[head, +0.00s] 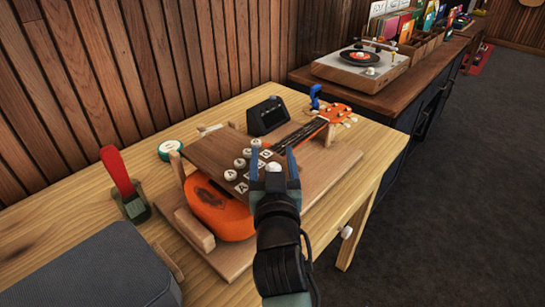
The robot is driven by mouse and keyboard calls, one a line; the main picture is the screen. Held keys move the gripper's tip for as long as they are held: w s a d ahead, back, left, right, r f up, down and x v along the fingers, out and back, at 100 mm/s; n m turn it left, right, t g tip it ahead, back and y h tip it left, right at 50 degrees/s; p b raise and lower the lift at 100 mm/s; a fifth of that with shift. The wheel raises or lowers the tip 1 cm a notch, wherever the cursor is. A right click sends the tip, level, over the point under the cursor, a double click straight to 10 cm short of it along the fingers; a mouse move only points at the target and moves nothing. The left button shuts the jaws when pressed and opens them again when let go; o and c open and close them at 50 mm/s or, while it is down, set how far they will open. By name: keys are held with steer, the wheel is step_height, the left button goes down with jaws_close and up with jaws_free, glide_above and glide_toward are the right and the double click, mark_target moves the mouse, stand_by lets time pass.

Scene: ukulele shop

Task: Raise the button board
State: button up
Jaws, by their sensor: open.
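The button board (207,154) is a dark brown wooden panel with several white round buttons along its near right part. It lies over the strings and body of an orange ukulele (225,218), which rests on a wooden base board (323,172). My gripper (272,158) is open, with its fingers apart at the right end of the button board. A white button shows between the fingers. I cannot tell whether the fingers touch the board. My gripper and wrist hide part of the board's near right edge and of the base.
A red-handled clamp (118,171) and a grey case (85,268) stand at the left. A green round tin (170,149), a black device (268,117) and a blue clip (315,96) are behind. A turntable (345,66) sits on the far counter. The table's front right is clear.

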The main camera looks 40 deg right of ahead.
jaws_close()
stand_by(1.4)
